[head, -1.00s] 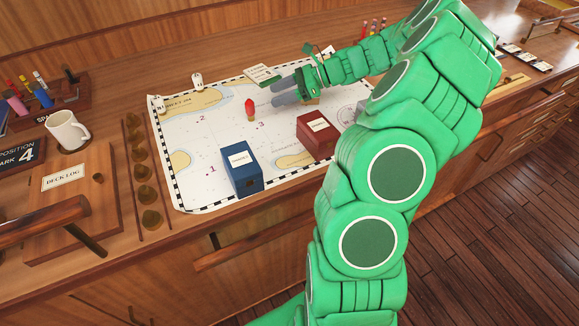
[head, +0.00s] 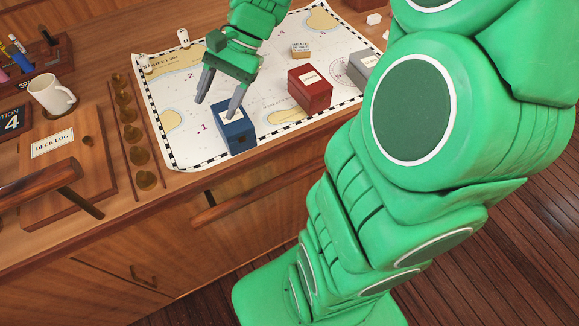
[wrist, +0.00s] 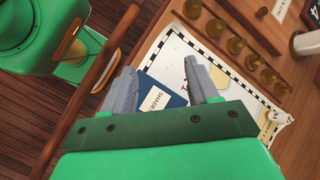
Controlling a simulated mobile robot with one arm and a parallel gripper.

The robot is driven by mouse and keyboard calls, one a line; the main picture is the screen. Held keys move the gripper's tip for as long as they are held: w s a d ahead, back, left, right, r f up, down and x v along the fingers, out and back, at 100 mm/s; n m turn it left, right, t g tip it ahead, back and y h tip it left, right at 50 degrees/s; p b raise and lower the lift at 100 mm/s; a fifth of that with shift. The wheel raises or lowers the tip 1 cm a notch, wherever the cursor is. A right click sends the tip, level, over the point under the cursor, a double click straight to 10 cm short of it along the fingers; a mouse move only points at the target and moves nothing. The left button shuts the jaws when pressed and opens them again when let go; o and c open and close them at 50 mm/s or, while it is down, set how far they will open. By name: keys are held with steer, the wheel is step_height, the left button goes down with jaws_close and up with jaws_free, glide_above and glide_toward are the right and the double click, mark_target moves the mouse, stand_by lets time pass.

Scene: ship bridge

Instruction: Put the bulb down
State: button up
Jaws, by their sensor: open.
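No bulb shows in the current views; the part of the chart behind my gripper is hidden. My gripper (head: 218,106) is open above the left part of the white chart (head: 185,150), its fingers pointing down beside and over the blue box (head: 236,135). In the wrist view the fingers (wrist: 160,72) are apart, with the blue box (wrist: 165,88) showing between and beyond them. I see nothing held between them. Whether a fingertip touches the box I cannot tell.
A red box (head: 310,90), a grey box (head: 362,70) and a small tan block (head: 300,50) stand on the chart. A row of brass pieces (head: 130,135), a mug (head: 52,95) and the deck log (head: 55,150) lie left. A wooden rail (head: 265,180) runs along the front.

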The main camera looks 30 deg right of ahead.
steer(key=s+d+n+h, duration=0.2)
steer(key=s+n+h, duration=0.1)
steer(key=s, duration=0.7)
steer(key=s+d+f+n+h, duration=0.1)
steer(key=s+n+h, duration=0.3)
steer(key=s, duration=0.6)
steer(key=shift+s+d+n, duration=0.25)
steer(key=shift+d+n, duration=0.45)
steer(key=shift+n, duration=0.2)
